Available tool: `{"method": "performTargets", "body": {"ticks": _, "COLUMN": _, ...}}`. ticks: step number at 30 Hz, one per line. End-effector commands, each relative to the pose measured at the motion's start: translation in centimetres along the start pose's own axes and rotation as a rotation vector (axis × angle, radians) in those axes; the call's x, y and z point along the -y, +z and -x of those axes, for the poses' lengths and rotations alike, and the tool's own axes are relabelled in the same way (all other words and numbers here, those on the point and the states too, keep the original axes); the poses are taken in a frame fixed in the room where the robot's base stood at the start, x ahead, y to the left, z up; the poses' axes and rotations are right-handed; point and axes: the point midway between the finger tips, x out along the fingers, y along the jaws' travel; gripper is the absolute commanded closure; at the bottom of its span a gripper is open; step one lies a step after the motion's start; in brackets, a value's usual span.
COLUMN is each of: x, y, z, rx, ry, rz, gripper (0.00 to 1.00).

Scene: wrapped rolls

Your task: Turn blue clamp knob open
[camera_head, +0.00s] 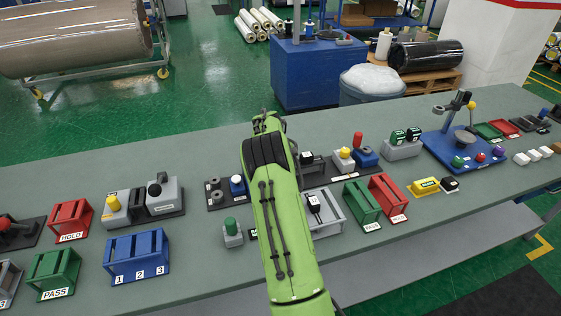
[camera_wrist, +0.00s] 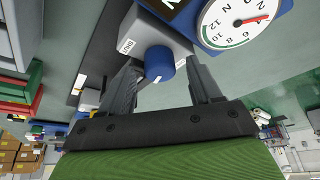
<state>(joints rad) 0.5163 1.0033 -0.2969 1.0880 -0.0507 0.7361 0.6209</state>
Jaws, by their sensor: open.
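The blue knob (camera_wrist: 159,63) is a short round cylinder with a small pale mark on its side, in the upper middle of the wrist view. It sits on a light grey block (camera_wrist: 145,38) with a white label. My gripper (camera_wrist: 163,72) is open, with one dark finger on each side of the knob. A gap shows on the right; whether the left finger touches cannot be told. In the head view my green arm (camera_head: 280,225) reaches over the bench and hides the fingertips. A blue knob (camera_head: 237,185) shows left of the arm; whether it is the same one is unclear.
A white dial gauge (camera_wrist: 235,20) with a red needle stands close to the knob. The grey-green bench (camera_head: 190,240) holds several fixtures, including a blue numbered rack (camera_head: 137,257), a green PASS rack (camera_head: 362,203) and a red rack (camera_head: 387,197) right of my arm.

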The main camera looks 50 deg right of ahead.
Motion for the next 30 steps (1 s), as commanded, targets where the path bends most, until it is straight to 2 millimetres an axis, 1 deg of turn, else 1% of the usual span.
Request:
{"method": "performTargets", "body": {"ticks": 2, "x": 0.1, "y": -0.1, "z": 1.3, "rx": -0.004, "ry": -0.004, "rz": 0.000, "gripper": 0.37}}
{"method": "performTargets", "body": {"ticks": 5, "x": 0.2, "y": -0.1, "z": 3.9, "rx": -0.004, "ry": -0.006, "rz": 0.000, "gripper": 0.37}}
{"method": "performTargets", "body": {"ticks": 12, "x": 0.1, "y": -0.1, "z": 10.8, "rx": -0.004, "ry": -0.005, "rz": 0.000, "gripper": 0.37}}
{"method": "performTargets", "body": {"ticks": 16, "x": 0.1, "y": 0.0, "z": 13.7, "rx": -0.003, "ry": -0.004, "rz": 0.001, "gripper": 0.37}}
{"method": "performTargets", "body": {"ticks": 18, "x": 0.0, "y": -0.1, "z": 14.7, "rx": -0.002, "ry": -0.002, "rz": 0.001, "gripper": 0.37}}
{"method": "performTargets", "body": {"ticks": 21, "x": 0.0, "y": 0.0, "z": 15.4, "rx": -0.002, "ry": -0.001, "rz": 0.001, "gripper": 0.37}}
{"method": "performTargets", "body": {"ticks": 30, "x": 0.1, "y": -0.1, "z": 15.5, "rx": 0.000, "ry": 0.003, "rz": -0.005, "gripper": 0.37}}
